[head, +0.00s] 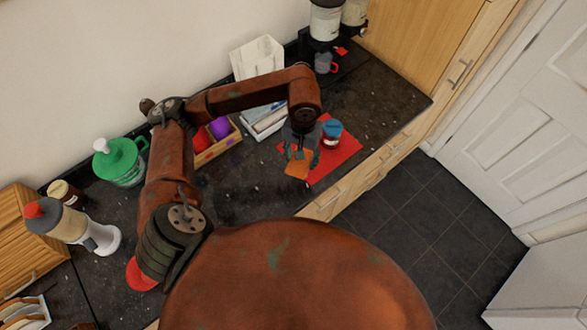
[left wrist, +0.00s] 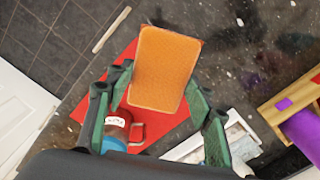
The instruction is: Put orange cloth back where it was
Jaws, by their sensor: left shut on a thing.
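The orange cloth (head: 298,164) is a small flat rectangle, held in my left gripper (head: 301,150) over the near left part of a red mat (head: 344,153). In the left wrist view the cloth (left wrist: 165,66) sits between the green fingers of the left gripper (left wrist: 160,88), which is shut on it. It hangs in front of the red mat (left wrist: 162,127) and hides part of it. I cannot tell whether the cloth touches the mat. My right gripper is not in view.
A wooden box with colored balls (head: 219,128) and a white tray (head: 266,122) lie to the left. Dark counter is free beyond the mat; its front edge is close.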

